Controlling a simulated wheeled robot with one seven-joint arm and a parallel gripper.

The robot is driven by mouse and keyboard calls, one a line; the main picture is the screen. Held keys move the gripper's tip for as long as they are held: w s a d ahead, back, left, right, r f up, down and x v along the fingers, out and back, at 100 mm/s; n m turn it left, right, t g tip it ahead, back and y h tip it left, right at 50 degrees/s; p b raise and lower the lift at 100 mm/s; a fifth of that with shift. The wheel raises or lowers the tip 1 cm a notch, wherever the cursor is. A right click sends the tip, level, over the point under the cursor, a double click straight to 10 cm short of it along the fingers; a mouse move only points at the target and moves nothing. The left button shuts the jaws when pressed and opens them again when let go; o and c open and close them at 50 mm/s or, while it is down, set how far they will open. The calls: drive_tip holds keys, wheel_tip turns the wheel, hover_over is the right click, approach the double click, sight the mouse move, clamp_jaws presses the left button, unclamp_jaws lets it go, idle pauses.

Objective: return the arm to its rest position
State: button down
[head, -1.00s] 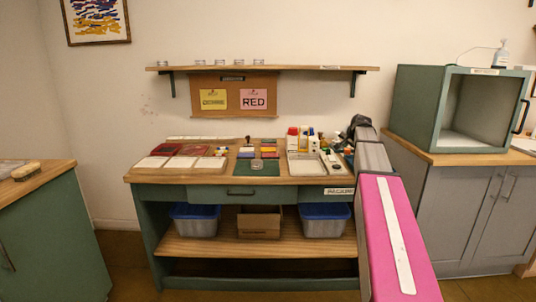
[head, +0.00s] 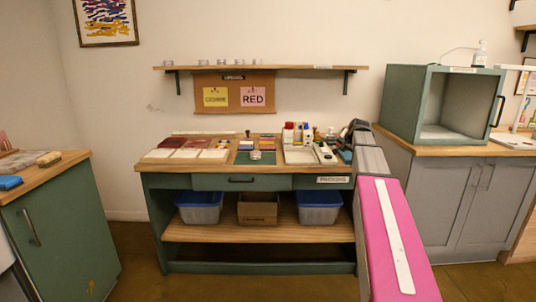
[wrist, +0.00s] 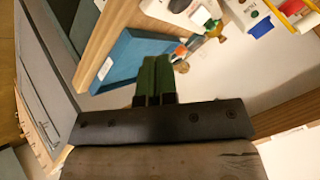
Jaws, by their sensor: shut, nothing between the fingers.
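My arm, with a pink link, reaches up the right side of the head view to the right end of the pigment table (head: 225,183). My gripper (wrist: 154,78) shows in the wrist view with its two green fingers pressed together and nothing between them. In the head view the dark wrist end covers the table's back right corner, and the fingers cannot be made out there. In the wrist view a blue tray (wrist: 128,52) lies beside and behind the fingers. Whether they touch it cannot be told.
White bottles (head: 289,132) and a white tray (head: 299,155) stand left of my wrist. A green open-fronted cabinet (head: 403,104) stands on the right counter. A shelf (head: 262,68) hangs above the table. A green counter (head: 62,235) stands at left, with floor between.

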drive_tip(key=s+a+f+n+g, duration=0.2)
drive_tip(key=s+a+f, duration=0.3)
drive_tip(key=s+f, duration=0.4)
drive_tip(key=s+a+f+n+g, duration=0.2)
drive_tip(key=s+a+f, duration=0.4)
drive_tip(key=f, duration=0.6)
drive_tip(key=s+a+f+n+g, duration=0.1)
drive_tip(key=s+a+f+g, duration=0.1)
drive_tip(key=s+f, duration=0.4)
drive_tip(key=s+a+f+n+g+h, duration=0.1)
drive_tip(key=s+f, duration=0.6)
drive_tip(key=s, duration=0.8)
drive_tip(key=a+n+g, duration=0.1)
drive_tip(key=a, duration=0.1)
drive_tip(key=shift+s+a+f+n+g, duration=0.2)
drive_tip(key=shift+s+a+n+g, duration=0.1)
drive_tip(key=shift+a+g, duration=0.1)
drive_tip(key=shift+w, duration=0.15)
